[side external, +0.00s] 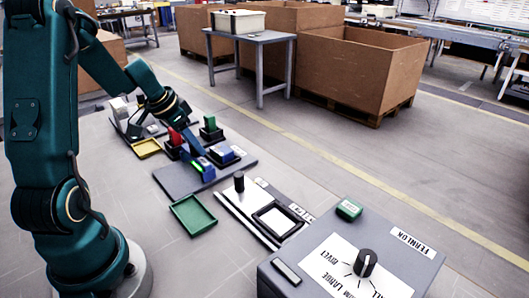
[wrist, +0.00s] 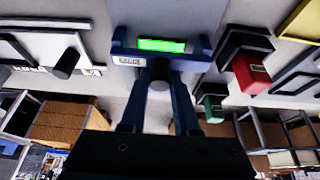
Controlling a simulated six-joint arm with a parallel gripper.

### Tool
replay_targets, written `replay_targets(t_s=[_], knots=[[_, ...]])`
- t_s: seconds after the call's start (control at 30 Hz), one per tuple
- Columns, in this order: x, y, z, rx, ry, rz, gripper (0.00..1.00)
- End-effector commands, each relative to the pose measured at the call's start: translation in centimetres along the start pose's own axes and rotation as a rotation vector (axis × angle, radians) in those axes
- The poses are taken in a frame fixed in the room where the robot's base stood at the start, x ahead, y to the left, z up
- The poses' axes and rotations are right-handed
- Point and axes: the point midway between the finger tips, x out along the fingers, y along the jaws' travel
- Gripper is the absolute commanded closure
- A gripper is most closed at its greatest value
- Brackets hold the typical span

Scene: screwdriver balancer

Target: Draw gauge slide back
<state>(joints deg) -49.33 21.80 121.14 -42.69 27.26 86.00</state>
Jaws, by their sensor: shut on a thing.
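A blue gauge with a lit green display and a small white label (wrist: 162,44) is straight ahead of my fingers in the wrist view. It also shows in the side external view (side external: 207,174), on a dark grey plate (side external: 178,184). My gripper (wrist: 161,74) is shut on a dark round peg (wrist: 160,82) at the gauge's near edge. In the side external view my gripper (side external: 196,150) reaches down to the gauge from behind, and the peg is hidden there. Which part of the gauge slides I cannot tell.
A red block (side external: 175,137) and a green block (side external: 210,124) stand close to my fingers. A black knob (side external: 239,182) stands on a railed plate to the right. An empty green tray (side external: 193,214) lies in front; a grey control box (side external: 350,260) fills the lower right.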

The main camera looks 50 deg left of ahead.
Motion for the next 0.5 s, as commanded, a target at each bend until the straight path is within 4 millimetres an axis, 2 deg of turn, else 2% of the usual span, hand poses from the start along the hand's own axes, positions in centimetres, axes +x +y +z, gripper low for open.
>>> replay_targets(t_s=[0.03,0.5], knots=[[0.6,0.0,1.5,0.001,-0.032,0.0,1.0],[-0.5,0.0,3.9,0.001,-0.032,0.001,1.0]])
